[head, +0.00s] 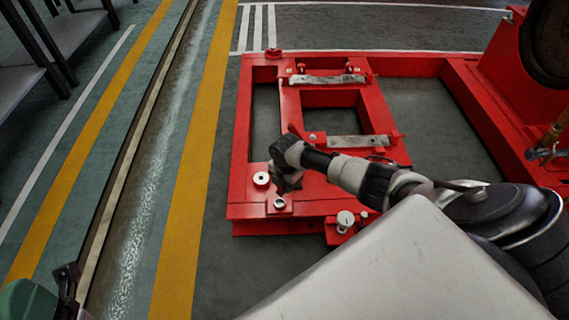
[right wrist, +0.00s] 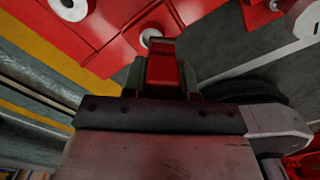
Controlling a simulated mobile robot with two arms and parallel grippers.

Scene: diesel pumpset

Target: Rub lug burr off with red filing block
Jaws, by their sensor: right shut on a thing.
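My right gripper (head: 284,187) is over the near left corner of the red pump frame (head: 240,190). In the right wrist view its fingers (right wrist: 163,85) are shut on the red filing block (right wrist: 163,70). The block is hidden or too dark to make out in the head view. Just beyond the block is a round pale-topped boss (right wrist: 150,38), which also shows in the head view (head: 279,204). I cannot tell whether block and boss touch, or which part is the burred lug. My left gripper (head: 68,284) is at the lower left, its jaws unclear.
Other pale round pieces stand on the frame, one left of the gripper (head: 261,179) and one at the front (head: 345,219). Grey plates (head: 358,141) cross the frame. A large dark wheel (head: 548,40) is at upper right. The floor left of the frame is clear.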

